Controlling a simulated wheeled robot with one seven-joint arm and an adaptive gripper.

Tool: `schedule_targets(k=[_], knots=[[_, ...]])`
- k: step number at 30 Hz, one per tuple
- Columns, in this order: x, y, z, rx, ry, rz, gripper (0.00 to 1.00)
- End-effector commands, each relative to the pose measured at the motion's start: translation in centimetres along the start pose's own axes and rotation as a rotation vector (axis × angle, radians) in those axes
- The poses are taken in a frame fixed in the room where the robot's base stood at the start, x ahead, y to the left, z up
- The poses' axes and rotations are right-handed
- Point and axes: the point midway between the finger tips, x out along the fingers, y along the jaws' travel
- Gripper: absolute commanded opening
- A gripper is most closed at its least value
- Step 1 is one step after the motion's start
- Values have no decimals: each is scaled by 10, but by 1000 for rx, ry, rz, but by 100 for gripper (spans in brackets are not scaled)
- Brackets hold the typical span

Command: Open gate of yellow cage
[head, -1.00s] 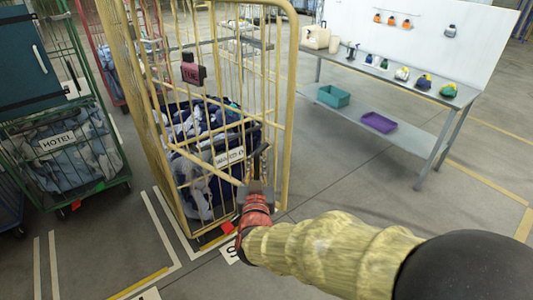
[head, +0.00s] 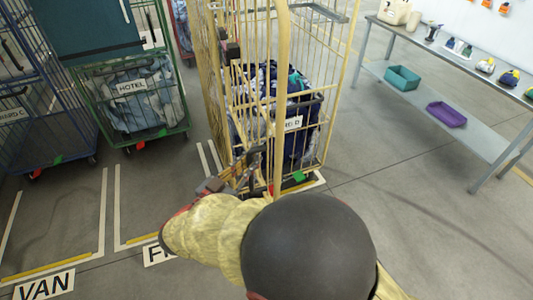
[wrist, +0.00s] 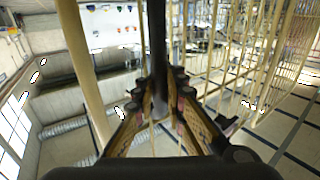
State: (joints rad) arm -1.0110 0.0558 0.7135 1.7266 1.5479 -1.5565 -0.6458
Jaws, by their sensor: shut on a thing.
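The yellow cage (head: 355,60) stands in the middle of the head view, holding dark blue bags (head: 285,85) with a white label. My gripper (head: 238,178) is low at the gate, partly hidden by my arm. In the wrist view my gripper (wrist: 158,88) is closed around a dark upright bar, which appears to belong to the gate. The exact contact is hard to make out.
A green cage (head: 135,145) labelled HOTEL and a blue cage (head: 50,165) stand to the left. A table (head: 470,140) with a teal bin and a purple tray on its lower shelf stands right. The floor between cage and table is clear.

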Motion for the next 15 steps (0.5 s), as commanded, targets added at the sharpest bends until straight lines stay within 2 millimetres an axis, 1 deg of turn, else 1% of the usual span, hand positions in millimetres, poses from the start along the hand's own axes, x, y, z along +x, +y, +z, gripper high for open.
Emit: schedule_targets(k=[1, 6, 15], knots=[[-5, -1, 3, -8, -3, 11, 0], [-13, -8, 3, -7, -3, 32, 0], [-16, -10, 4, -7, -4, 40, 0]])
